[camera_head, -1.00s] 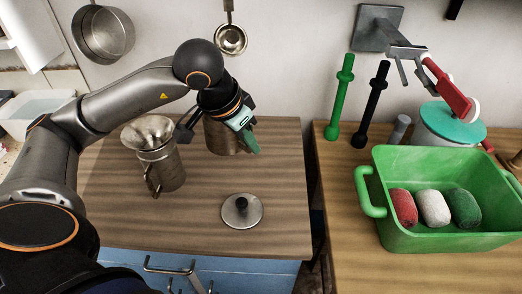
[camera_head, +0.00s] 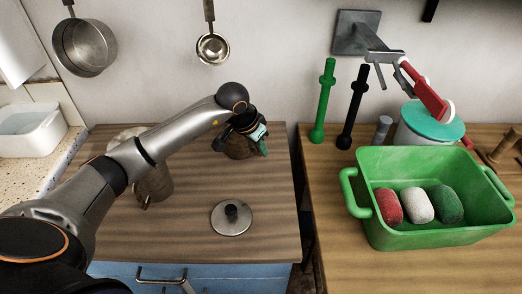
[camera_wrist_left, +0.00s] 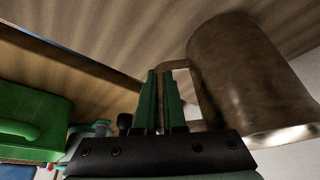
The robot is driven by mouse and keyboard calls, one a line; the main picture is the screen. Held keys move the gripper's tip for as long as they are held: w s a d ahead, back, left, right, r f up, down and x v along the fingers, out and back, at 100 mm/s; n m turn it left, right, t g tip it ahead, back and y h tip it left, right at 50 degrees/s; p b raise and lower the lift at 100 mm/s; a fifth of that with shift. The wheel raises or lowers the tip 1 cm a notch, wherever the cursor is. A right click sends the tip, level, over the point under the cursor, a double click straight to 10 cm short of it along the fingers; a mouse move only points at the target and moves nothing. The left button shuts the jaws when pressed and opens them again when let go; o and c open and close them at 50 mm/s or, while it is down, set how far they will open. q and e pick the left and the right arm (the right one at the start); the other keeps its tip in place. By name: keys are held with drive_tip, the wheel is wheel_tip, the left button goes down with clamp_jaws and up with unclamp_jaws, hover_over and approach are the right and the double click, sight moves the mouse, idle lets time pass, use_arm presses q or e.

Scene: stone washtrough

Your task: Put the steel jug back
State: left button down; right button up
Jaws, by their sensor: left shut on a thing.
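The steel jug (camera_head: 238,150) is at the back right of the left wooden worktop (camera_head: 185,235), mostly hidden by my left gripper (camera_head: 260,140) in the head view. In the left wrist view the jug (camera_wrist_left: 245,75) shows large at the right, with its handle (camera_wrist_left: 178,64) at the fingertips of my left gripper (camera_wrist_left: 160,85). The fingers are shut on the handle. The jug's far end is close to the wood; I cannot tell whether it touches. My right gripper is not in view.
A metal vessel with a funnel top (camera_head: 155,185) stands left, partly behind my arm. A round lid with a black knob (camera_head: 232,217) lies in front. A gap separates the right counter (camera_head: 335,245), which holds a green tub (camera_head: 430,235). A pan (camera_head: 85,48) and ladle (camera_head: 212,48) hang behind.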

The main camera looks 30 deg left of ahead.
use_arm(q)
drive_tip(key=shift+f, duration=0.55)
drive_tip(key=shift+f+b, duration=0.25)
drive_tip(key=shift+b, duration=0.05)
drive_tip(key=c, duration=1)
unclamp_jaws()
drive_tip(key=shift+r+p, duration=0.35)
drive_tip(key=shift+r, duration=0.1)
drive_tip(key=v, duration=1.1)
drive_tip(key=shift+s+r, duration=0.2)
drive_tip(key=shift+s, duration=0.05)
drive_tip(key=shift+a, duration=0.1)
